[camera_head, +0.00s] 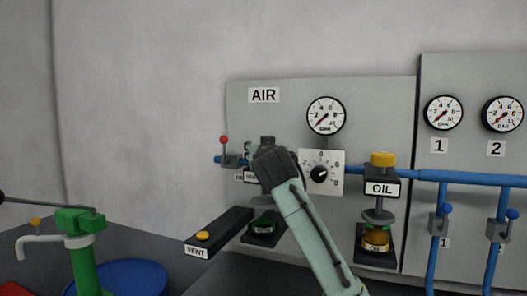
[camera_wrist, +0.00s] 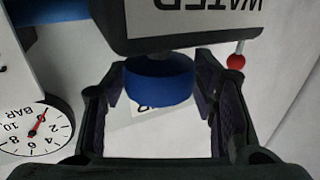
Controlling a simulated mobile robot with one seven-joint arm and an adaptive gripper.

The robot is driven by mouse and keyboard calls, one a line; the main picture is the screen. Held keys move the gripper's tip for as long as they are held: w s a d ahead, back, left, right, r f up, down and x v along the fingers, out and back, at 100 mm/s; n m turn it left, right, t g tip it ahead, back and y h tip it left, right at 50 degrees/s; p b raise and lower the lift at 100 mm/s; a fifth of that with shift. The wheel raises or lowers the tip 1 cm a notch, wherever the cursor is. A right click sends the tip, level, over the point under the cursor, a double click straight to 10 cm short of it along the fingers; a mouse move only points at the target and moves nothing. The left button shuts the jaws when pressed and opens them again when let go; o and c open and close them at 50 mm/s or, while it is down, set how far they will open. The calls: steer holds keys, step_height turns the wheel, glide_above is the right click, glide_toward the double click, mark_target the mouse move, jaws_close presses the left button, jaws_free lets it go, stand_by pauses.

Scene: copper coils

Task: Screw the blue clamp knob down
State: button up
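The blue clamp knob (camera_wrist: 158,84) is in the upper middle of the wrist view, on a short grey stem at the dark WATER block (camera_wrist: 195,40), whose lettering appears upside down. My gripper (camera_wrist: 160,78) is open, with one finger to the left and one to the right of the knob. A narrow gap seems to show on either side, but I cannot tell whether a pad touches it. In the head view my gripper (camera_head: 270,163) is at the panel below the AIR sign (camera_head: 264,95). It hides the knob and most of the WATER unit there.
A dial plate (camera_head: 320,173) is close to the right of my gripper, and the OIL unit (camera_head: 382,190) stands further right. A red-tipped lever (camera_head: 224,141) is on the left. The VENT block (camera_head: 220,231) juts out below, and a gauge (camera_head: 325,116) is above.

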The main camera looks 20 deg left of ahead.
steer(key=shift+o, duration=1.4)
steer(key=shift+d, duration=0.1)
steer(key=v, duration=1.2)
